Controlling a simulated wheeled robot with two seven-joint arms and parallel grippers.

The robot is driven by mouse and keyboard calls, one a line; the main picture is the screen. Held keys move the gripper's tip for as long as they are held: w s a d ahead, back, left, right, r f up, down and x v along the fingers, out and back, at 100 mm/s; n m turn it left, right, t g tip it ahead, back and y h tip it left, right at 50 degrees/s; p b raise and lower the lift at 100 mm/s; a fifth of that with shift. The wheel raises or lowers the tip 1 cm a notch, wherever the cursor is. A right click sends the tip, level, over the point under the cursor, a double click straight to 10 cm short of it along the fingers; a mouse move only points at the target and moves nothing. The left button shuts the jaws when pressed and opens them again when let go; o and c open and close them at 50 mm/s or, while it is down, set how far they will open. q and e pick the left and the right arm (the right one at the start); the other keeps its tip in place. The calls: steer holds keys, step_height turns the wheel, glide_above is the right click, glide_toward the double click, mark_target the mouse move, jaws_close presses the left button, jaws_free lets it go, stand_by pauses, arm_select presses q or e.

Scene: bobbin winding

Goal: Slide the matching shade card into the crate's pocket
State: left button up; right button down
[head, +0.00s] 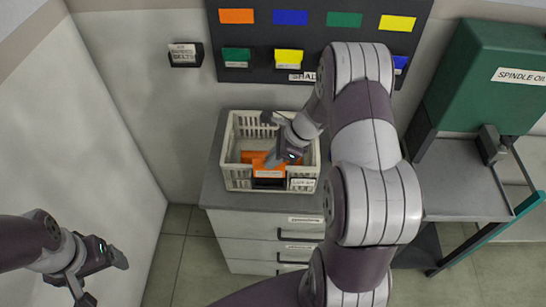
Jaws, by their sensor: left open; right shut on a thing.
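The white slatted crate (228,165) stands on a grey cabinet top. A black pocket (268,184) is on its front wall, beside a white label (302,184). An orange shade card (267,166) with a pale label strip is upright at the pocket; its lower edge meets the black pocket, but I cannot tell how deep it sits. My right gripper (274,160) is shut on the orange card, reaching over the crate from the right. More orange shows inside the crate, partly hidden by the gripper. My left gripper (106,281) is open and empty at the lower left, away from the crate.
A dark shade board (262,50) on the wall bears colour patches and green, yellow and blue cards; my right arm hides part. A small black holder (185,54) is left of it. A green spindle-oil machine (492,75) stands right. Floor is free at lower left.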

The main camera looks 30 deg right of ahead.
mark_target(266, 177)
steer(key=shift+f+b, duration=1.65)
steer(key=shift+f, duration=0.6)
steer(key=shift+f, duration=0.1)
steer(key=shift+f+b, duration=0.3)
steer(key=c, duration=1.1)
jaws_free()
